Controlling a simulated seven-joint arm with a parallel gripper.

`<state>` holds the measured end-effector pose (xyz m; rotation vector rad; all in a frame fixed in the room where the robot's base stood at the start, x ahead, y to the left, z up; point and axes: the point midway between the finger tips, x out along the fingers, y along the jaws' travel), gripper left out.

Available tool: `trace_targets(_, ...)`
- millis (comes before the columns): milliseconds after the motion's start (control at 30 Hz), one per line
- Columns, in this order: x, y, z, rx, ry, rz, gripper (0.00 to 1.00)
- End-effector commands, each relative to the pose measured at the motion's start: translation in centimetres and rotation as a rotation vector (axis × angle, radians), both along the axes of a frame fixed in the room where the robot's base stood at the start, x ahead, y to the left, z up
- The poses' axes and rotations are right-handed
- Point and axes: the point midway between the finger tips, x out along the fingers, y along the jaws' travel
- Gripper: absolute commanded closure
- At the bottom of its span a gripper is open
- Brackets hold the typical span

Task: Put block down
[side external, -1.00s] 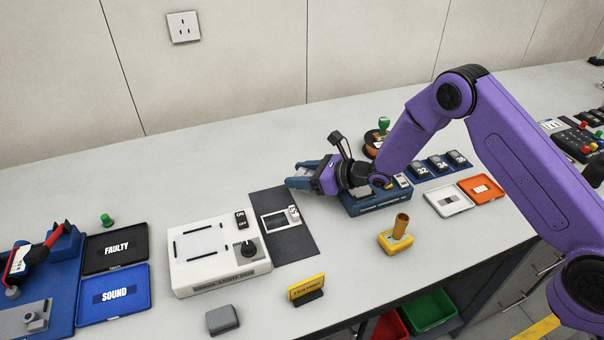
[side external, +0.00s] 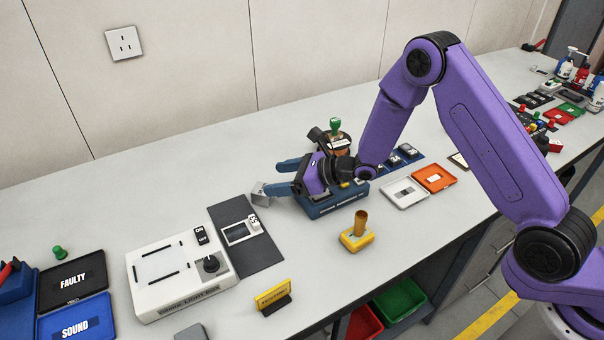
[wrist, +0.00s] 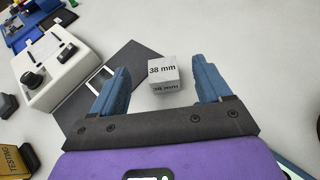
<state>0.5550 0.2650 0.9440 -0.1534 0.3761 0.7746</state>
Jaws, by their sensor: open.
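The block is a small light grey cube marked "38 mm" (wrist: 163,72). In the wrist view it lies between the two blue fingers of my gripper (wrist: 160,66), with a visible gap on each side. In the side view the block (side external: 260,194) shows at the fingertips of my gripper (side external: 274,177), beyond the top right corner of the dark mat (side external: 262,258). My gripper is open. The near finger partly covers the block in the side view. The block's underside is hidden, and its contact with the bench cannot be made out clearly.
A white light box (side external: 178,288) stands left of the mat. A blue device (side external: 330,203) sits close under my gripper, with a green-handled stamp (side external: 335,127) behind. A yellow holder (side external: 355,238) and a yellow sign (side external: 273,296) stand in front. Bare bench lies behind the mat.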

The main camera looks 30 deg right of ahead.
Motion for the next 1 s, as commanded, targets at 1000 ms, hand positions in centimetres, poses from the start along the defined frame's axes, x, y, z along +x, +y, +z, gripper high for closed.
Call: trace_targets(1000, -5.8, 0.1, 4.9, -0.045, -0.072, 0.263, 0.23)
